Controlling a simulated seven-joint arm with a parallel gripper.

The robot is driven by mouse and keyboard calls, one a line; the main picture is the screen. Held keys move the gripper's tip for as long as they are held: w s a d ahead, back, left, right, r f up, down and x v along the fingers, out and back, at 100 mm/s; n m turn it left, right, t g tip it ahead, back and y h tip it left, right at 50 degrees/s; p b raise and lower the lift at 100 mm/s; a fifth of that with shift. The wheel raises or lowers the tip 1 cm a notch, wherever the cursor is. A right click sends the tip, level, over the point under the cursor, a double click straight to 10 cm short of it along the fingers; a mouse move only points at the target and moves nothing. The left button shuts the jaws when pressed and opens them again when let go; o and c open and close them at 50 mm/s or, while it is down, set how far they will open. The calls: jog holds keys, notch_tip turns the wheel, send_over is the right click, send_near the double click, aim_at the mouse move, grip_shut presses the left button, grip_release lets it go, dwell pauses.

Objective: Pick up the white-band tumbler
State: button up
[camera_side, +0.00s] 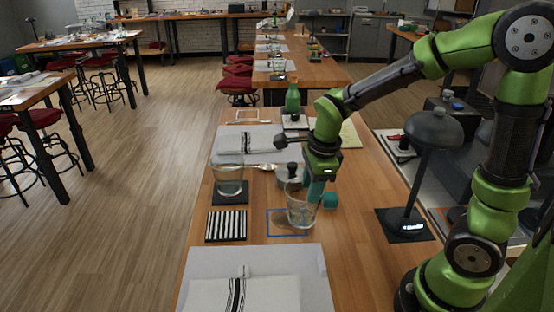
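A clear glass tumbler (301,209) is at the blue-outlined square (287,234) on the near part of the wooden table. It looks slightly tilted. A second glass tumbler (229,180) stands upright on a black coaster to the left. I cannot make out a white band clearly on either glass. My gripper (316,188) points down at the rim of the clear tumbler, overlapping it in this view. I cannot tell whether its fingers touch the glass, or how far apart they are.
A teal block (330,200) is right of the clear tumbler. A striped coaster (226,226) lies to its left, and a grey pot-like item (289,175) stands behind. A dark lamp (433,130) stands at the right. A placemat with a napkin (245,294) covers the near end.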

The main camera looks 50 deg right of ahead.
aim_at(303, 206)
jog(key=shift+w+f, duration=0.2)
jog(key=shift+f, duration=1.4)
jog(key=shift+w+f, duration=0.15)
jog(key=shift+f, duration=1.4)
jog(key=shift+c, duration=0.3)
grip_shut()
